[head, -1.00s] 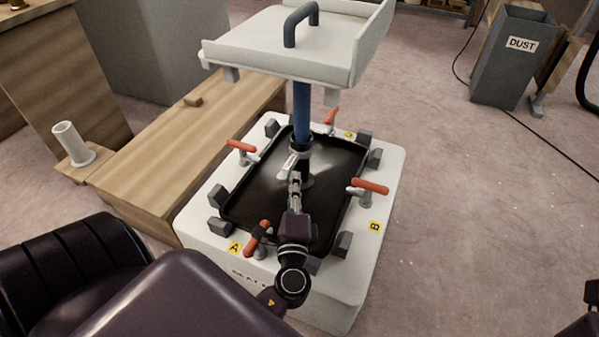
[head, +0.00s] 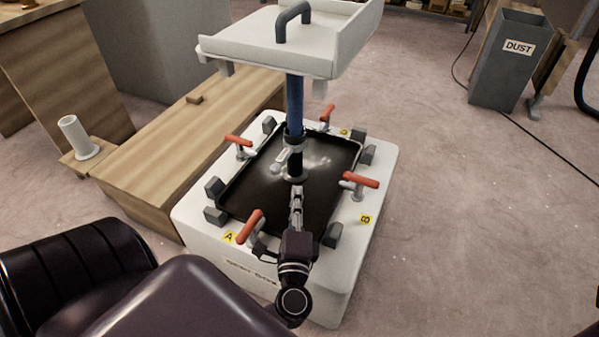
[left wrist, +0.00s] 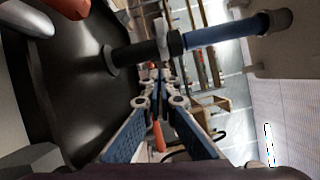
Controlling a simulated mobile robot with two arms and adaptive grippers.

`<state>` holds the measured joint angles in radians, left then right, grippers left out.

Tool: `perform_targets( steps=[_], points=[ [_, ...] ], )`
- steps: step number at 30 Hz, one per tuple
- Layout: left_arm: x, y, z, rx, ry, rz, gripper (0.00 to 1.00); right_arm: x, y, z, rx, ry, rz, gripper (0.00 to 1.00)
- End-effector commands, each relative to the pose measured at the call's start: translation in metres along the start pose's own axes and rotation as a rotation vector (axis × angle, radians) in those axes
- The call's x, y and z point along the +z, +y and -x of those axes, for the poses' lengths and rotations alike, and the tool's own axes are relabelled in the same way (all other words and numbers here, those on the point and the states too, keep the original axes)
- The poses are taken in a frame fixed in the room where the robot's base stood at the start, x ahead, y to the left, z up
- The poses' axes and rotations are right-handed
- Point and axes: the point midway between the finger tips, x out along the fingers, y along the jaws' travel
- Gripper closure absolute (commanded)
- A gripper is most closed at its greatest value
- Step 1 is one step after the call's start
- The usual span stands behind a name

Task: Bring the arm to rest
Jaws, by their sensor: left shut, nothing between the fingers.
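My left gripper (head: 297,190) is shut and empty in the head view. It reaches over the front part of the black tray-like panel (head: 259,192) on the white seat-box fixture (head: 200,240), just in front of the post's dark base. In the left wrist view my left gripper's fingertips (left wrist: 160,85) meet, with nothing between them. The blue and black post (left wrist: 222,33) crosses beyond them there; in the head view the post (head: 295,95) rises from the panel to a white tray-shaped top (head: 265,50). My right gripper is not in view.
Red-handled clamps stand around the panel, including one by label A (head: 250,226) beside my left wrist and one by label B (head: 360,180). A wooden bench (head: 165,150) is at left. A grey dust bin (head: 505,65) stands far right.

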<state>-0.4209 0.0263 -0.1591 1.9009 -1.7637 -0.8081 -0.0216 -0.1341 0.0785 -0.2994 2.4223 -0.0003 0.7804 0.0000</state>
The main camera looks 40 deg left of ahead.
Motion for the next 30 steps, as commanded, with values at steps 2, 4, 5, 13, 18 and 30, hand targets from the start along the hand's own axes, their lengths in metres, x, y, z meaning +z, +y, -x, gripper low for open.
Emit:
perform_targets(
  steps=[2,4,5,13,18,30],
  points=[
    [0.003,0.000,0.015,0.002,0.002,-0.003,1.00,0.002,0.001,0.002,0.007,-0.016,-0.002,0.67],
    [0.005,0.000,0.026,0.002,0.001,-0.001,1.00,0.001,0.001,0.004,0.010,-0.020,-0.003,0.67],
    [0.005,0.001,0.030,0.002,0.002,-0.003,1.00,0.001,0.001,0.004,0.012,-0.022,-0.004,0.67],
    [0.007,0.001,0.047,-0.001,0.000,0.001,1.00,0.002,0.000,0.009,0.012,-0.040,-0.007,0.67],
    [0.006,0.001,0.047,0.003,0.006,0.006,1.00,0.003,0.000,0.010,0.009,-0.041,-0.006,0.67],
    [-0.138,-0.063,0.068,0.185,0.575,0.570,1.00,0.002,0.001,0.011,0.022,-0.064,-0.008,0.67]
  ],
)
